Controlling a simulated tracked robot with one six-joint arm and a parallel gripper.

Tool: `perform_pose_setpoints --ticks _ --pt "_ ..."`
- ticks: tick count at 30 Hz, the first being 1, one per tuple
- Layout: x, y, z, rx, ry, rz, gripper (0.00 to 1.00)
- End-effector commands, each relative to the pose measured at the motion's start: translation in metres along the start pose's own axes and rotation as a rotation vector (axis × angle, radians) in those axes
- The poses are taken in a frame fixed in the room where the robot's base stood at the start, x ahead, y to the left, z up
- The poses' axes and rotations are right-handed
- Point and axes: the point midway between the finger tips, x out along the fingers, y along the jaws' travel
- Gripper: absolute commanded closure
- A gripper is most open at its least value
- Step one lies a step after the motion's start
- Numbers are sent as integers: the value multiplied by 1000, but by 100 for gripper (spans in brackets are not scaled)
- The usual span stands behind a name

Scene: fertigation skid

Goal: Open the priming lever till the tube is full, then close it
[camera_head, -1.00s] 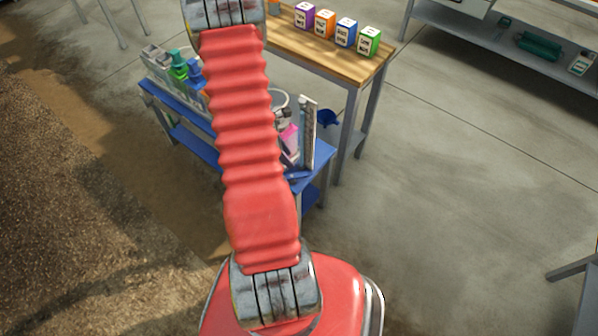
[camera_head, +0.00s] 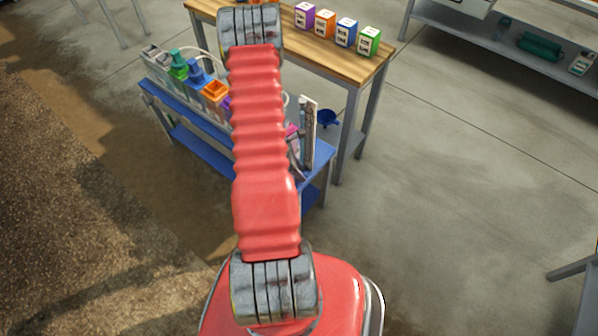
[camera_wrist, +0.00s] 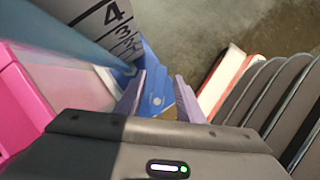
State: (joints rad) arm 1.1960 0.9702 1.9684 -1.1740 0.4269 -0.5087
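My gripper (camera_wrist: 160,84) is open in the wrist view, with its two purple-grey fingers apart and nothing visible between them. A white scale board (camera_wrist: 100,18) with black numbers stands just beyond the left finger. A pale bluish, blurred bar, perhaps the tube (camera_wrist: 60,40), crosses in front of it. A pink block (camera_wrist: 22,95) is close at the left. In the head view the upright scale board (camera_head: 309,130) stands at the right end of the blue skid bench (camera_head: 215,155). I cannot pick out the priming lever, and my arm hides my gripper there.
Coloured containers, including a green one (camera_head: 179,68) and an orange one (camera_head: 214,91), line the bench. A wooden table (camera_head: 350,62) behind carries several labelled boxes (camera_head: 346,33). A dark blue funnel-like item (camera_head: 327,118) is beside the board.

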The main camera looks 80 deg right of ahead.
Motion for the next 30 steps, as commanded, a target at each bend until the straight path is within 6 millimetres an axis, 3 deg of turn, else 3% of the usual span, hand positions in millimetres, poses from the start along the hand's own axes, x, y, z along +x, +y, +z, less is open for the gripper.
perform_pose_setpoints --ticks 11,25,30 --pt "4 0 0 1 0 1 66" --pt "4 0 0 0 0 1 99" --pt "3 -2 -2 -3 0 1 100"
